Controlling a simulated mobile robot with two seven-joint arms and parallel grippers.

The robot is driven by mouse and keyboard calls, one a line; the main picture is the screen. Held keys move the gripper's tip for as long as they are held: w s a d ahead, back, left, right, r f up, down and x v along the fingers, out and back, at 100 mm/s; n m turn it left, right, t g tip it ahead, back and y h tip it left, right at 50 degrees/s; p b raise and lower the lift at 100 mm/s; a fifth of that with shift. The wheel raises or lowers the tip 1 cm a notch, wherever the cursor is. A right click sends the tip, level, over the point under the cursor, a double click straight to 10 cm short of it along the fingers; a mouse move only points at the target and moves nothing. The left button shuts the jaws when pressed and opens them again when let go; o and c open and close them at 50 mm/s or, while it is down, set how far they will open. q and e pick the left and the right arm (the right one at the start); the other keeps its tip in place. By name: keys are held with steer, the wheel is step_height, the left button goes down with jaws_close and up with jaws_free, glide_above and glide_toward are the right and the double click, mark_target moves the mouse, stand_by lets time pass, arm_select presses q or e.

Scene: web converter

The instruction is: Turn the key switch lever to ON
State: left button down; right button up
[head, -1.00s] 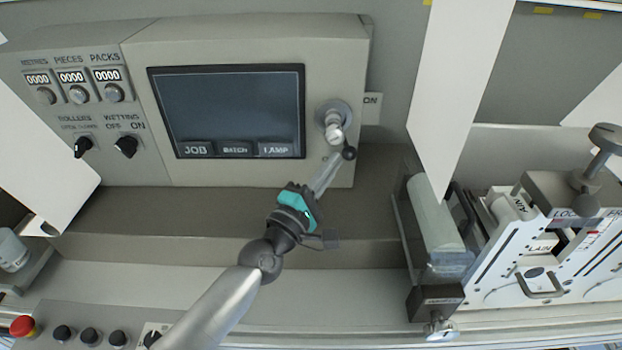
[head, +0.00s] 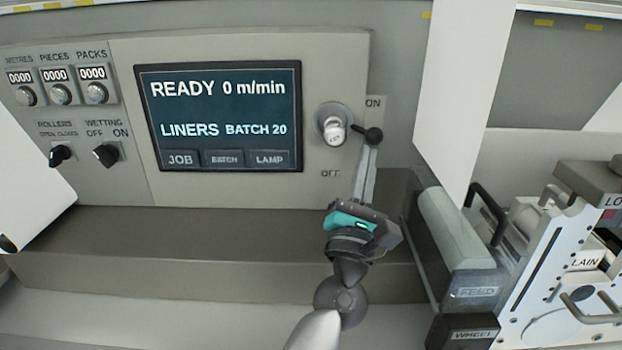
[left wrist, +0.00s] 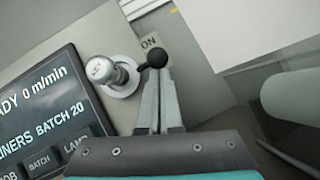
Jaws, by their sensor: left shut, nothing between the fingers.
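The key switch (head: 334,130) is a round grey base with a white knob on the control panel. Its lever ends in a black ball (head: 373,135), which now sits to the right of the knob, just below the ON label (head: 374,102). The OFF label (head: 330,173) is below the switch. My left gripper (head: 370,148) is shut and empty, its fingertips at the underside of the black ball. In the left wrist view the fingertips (left wrist: 158,75) are right below the ball (left wrist: 157,54); whether they touch cannot be told. My right gripper is not in view.
The screen (head: 220,115) is lit and reads READY 0 m/min, LINERS BATCH 20. Counters and two black selector knobs are on the left. A white sheet (head: 457,90) hangs right of the switch. A roller unit (head: 455,240) stands at lower right.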

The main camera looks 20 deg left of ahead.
arm_select(q)
steer(key=shift+d+r, duration=0.35)
steer(key=shift+r, duration=0.2)
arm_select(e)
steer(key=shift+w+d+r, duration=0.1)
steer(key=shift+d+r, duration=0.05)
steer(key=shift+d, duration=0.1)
arm_select(q)
steer(key=b+v, duration=0.3)
steer(key=v, duration=1.2)
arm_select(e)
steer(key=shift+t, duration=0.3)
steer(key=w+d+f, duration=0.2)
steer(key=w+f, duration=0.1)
arm_select(q)
steer(key=shift+f, duration=0.1)
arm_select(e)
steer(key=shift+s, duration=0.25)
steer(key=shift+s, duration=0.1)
